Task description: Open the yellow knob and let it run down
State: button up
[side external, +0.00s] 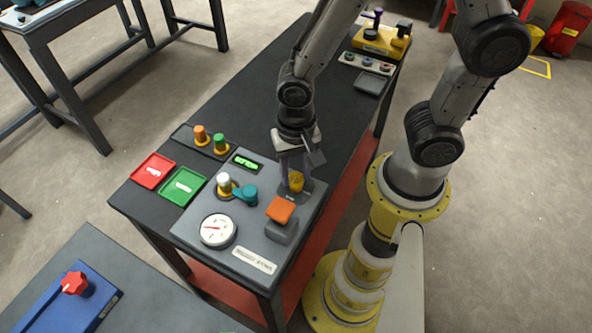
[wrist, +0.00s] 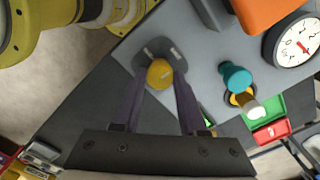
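The yellow knob (side external: 296,181) sits on a dark base at the right rear of the grey panel (side external: 190,236). It also shows in the wrist view (wrist: 159,74), between my fingertips. My gripper (side external: 294,172) points down at the knob from above. In the wrist view my gripper (wrist: 160,82) has its two purple fingers apart, one on each side of the knob, with what looks like a narrow gap at each side. I cannot tell whether either finger touches it. A white dial gauge (side external: 218,230) with a red needle and a green lit display (side external: 245,163) are on the panel.
An orange-topped block (side external: 281,209) stands close in front of the knob. A teal knob (side external: 246,194) and a white-topped post (side external: 224,183) are to the left. Red (side external: 153,170) and green (side external: 182,187) trays lie beyond the panel. The dark table's middle (side external: 240,110) is clear.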

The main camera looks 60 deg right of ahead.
grip_shut()
jog(key=shift+n, duration=0.4)
jog(key=n, duration=1.3)
jog(key=shift+n, duration=2)
